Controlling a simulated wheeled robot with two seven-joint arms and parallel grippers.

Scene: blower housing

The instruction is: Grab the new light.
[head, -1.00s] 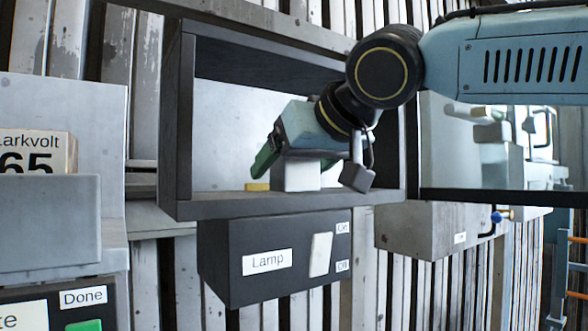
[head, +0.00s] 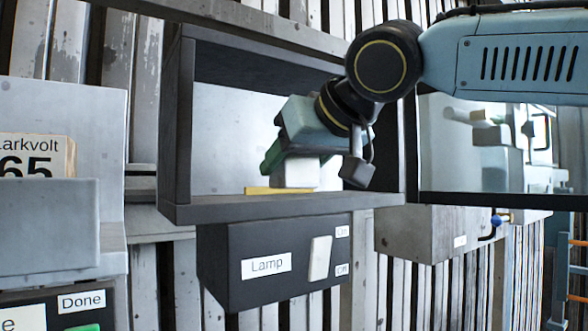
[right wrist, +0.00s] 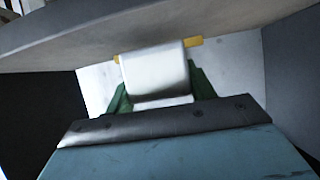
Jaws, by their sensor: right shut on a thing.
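A small white block (head: 297,173), seemingly the new light, is inside the dark open-fronted box (head: 178,125). My right gripper (head: 290,160) reaches into the box with its green fingers shut on the block. In the right wrist view the block (right wrist: 155,78) sits between the green fingers of my right gripper (right wrist: 160,90). The block appears slightly above the box floor. A yellow strip (head: 265,190) runs along the floor under it; I cannot tell whether they touch. My left gripper is out of view.
Below the box is a dark panel marked Lamp (head: 266,264) with a white rocker switch (head: 320,257). A Larkvolt 65 carton (head: 45,157) stands in a grey holder (head: 45,225) at left. A panel marked Done (head: 82,301) is below it.

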